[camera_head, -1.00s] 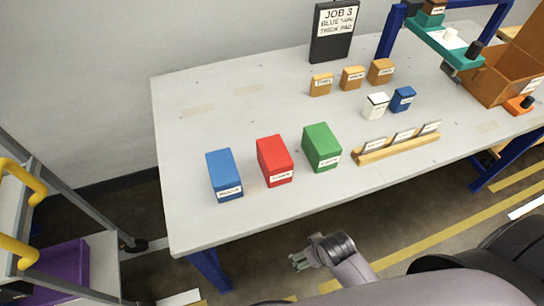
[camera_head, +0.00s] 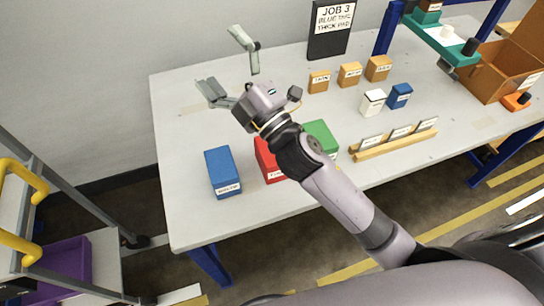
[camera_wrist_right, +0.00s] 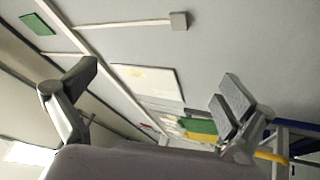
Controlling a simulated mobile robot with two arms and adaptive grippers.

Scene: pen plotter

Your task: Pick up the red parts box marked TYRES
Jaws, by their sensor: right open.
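The red parts box (camera_head: 267,163) stands on the table between a blue box and a green box, near the front edge. My right arm crosses in front of it and hides its right side and most of its label. My right gripper (camera_head: 228,66) is open and empty, raised above the table, beyond the red box in the head view. In the right wrist view the two fingers (camera_wrist_right: 150,98) are wide apart with nothing between them; that view shows wall and no box. My left gripper is not in view.
A blue box (camera_head: 222,171) stands left of the red one, and a green box (camera_head: 319,133) right of it, partly hidden. Several small boxes, a wooden label rack (camera_head: 397,145) and a black JOB 3 sign (camera_head: 329,30) stand further right. The table's left part is clear.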

